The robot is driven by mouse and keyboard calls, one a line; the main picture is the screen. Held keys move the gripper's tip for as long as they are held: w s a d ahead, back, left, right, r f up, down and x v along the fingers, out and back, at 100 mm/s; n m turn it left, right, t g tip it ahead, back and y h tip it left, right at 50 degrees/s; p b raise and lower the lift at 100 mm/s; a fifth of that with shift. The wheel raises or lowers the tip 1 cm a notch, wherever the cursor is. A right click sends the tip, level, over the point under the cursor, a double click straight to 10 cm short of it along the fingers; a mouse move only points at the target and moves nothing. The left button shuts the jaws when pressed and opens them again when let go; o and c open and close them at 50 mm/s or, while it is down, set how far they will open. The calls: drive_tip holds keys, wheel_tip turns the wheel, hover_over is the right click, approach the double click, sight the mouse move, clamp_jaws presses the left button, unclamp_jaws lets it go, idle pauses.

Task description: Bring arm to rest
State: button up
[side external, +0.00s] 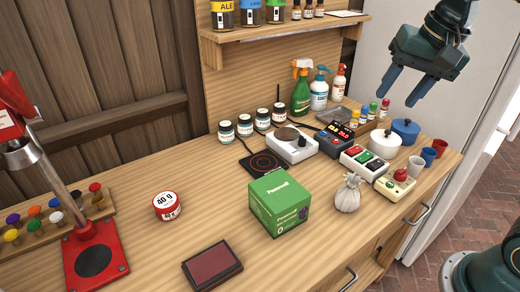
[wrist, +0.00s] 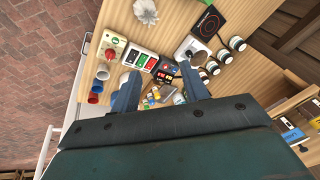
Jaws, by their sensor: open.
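My gripper (side external: 405,86) is open and empty, with its two blue fingers apart. In the side external view it hangs in the air at the upper right, above the right end of the wooden bench (side external: 140,215). In the wrist view my gripper (wrist: 160,88) spreads over the bench far below, and nothing is between the fingers but the distant bench items. It touches nothing. My arm's base shows at the lower right of the side external view.
Pots (side external: 384,143), cups (side external: 416,166), button boxes (side external: 364,161) and spray bottles (side external: 301,90) crowd the bench's right end. A shelf (side external: 285,34) holds jars.

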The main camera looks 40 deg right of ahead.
drive_tip(key=s+f+n+t, duration=0.1)
drive_tip(key=s+f+n, duration=0.4)
drive_tip(key=s+n, duration=0.3)
drive_tip(key=s, duration=0.4)
drive_tip(key=shift+a+n+t, duration=0.25)
drive_tip(key=shift+n+t, duration=0.15)
drive_tip(key=shift+w, duration=0.1)
drive_tip(key=shift+c, duration=0.3)
idle(0.4)
